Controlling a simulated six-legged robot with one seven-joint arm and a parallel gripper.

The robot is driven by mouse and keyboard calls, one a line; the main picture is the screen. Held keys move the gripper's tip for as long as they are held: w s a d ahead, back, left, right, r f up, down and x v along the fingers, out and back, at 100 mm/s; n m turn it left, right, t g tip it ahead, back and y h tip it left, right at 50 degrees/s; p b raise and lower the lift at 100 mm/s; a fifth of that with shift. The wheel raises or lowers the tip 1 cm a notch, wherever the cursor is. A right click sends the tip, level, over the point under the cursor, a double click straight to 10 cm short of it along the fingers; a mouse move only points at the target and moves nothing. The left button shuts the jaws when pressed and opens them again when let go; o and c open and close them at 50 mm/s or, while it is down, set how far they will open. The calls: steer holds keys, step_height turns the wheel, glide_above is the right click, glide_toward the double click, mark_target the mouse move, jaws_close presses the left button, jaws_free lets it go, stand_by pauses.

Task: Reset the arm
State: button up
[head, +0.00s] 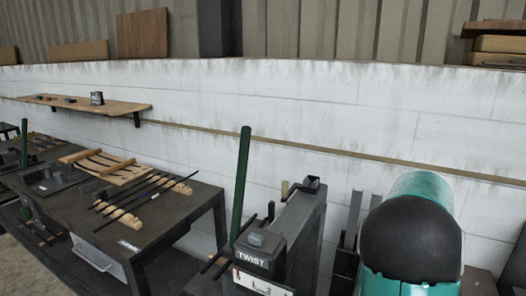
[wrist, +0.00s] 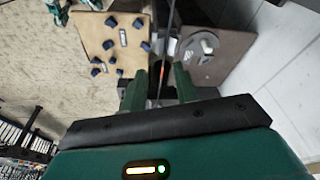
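My gripper (wrist: 160,82) shows in the wrist view with two green fingers spread apart. A thin dark rod with a reddish part (wrist: 160,78) shows in the gap between them; I cannot tell how far beyond the fingers it lies, and nothing looks clamped. The dark wrist bar and green housing with a lit indicator fill the bottom of that view. In the head view a teal and black link of my arm (head: 412,235) stands at the lower right. My gripper is hidden from the head view.
A dark machine labelled TWIST (head: 262,250) with a green upright bar (head: 240,185) stands left of my arm. A dark table (head: 165,222) with rods and wooden racks is further left. A white block wall (head: 300,110) runs behind. The wrist view shows a tan board (wrist: 108,62) with blue pieces.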

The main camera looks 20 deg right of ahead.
steer(key=w+a+r+n+t+y, duration=0.15)
steer(key=a+n, duration=0.25)
steer(key=a, duration=0.4)
steer(key=a+r+n+t, duration=0.1)
steer(key=a+r+n, duration=0.2)
steer(key=a, duration=0.6)
steer(key=a+r+n+t, duration=0.2)
steer(key=a+n, duration=0.2)
steer(key=a, duration=0.4)
steer(key=s+a+n, duration=0.3)
steer(key=a+n, duration=0.1)
steer(key=a, duration=0.2)
steer(key=s+a+n+t, duration=0.1)
steer(key=s+a+n, duration=0.2)
steer(key=a, duration=0.4)
steer(key=s+a+n+t+y, duration=0.1)
steer(key=s+a+n, duration=0.3)
steer(key=a, duration=0.3)
steer(key=shift+n, duration=0.6)
steer(key=shift+s+d, duration=0.15)
steer(key=shift+d, duration=0.05)
